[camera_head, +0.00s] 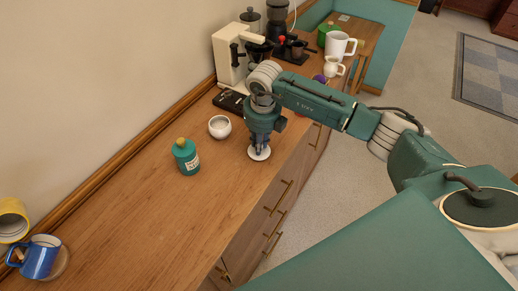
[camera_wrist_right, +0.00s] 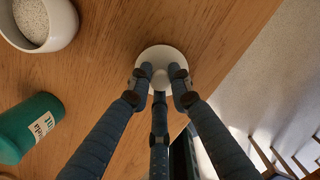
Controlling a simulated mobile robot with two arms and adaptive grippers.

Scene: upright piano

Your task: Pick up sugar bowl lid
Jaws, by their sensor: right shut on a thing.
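The sugar bowl lid (camera_head: 259,153) is a small white disc with a knob. It is at the right edge of the wooden counter, and I cannot tell whether it touches the wood. In the right wrist view the lid (camera_wrist_right: 162,55) is under the fingers, its knob between the fingertips. My right gripper (camera_head: 260,143) points down and is shut on the lid's knob; its fingertips also show in the wrist view (camera_wrist_right: 161,78). The white sugar bowl (camera_head: 219,128) stands open to the left, with pale grains inside (camera_wrist_right: 44,18). My left gripper is not in view.
A green labelled jar (camera_head: 186,157) stands left of the lid. A coffee machine (camera_head: 231,58) stands at the back by the wall. The counter's middle is clear.

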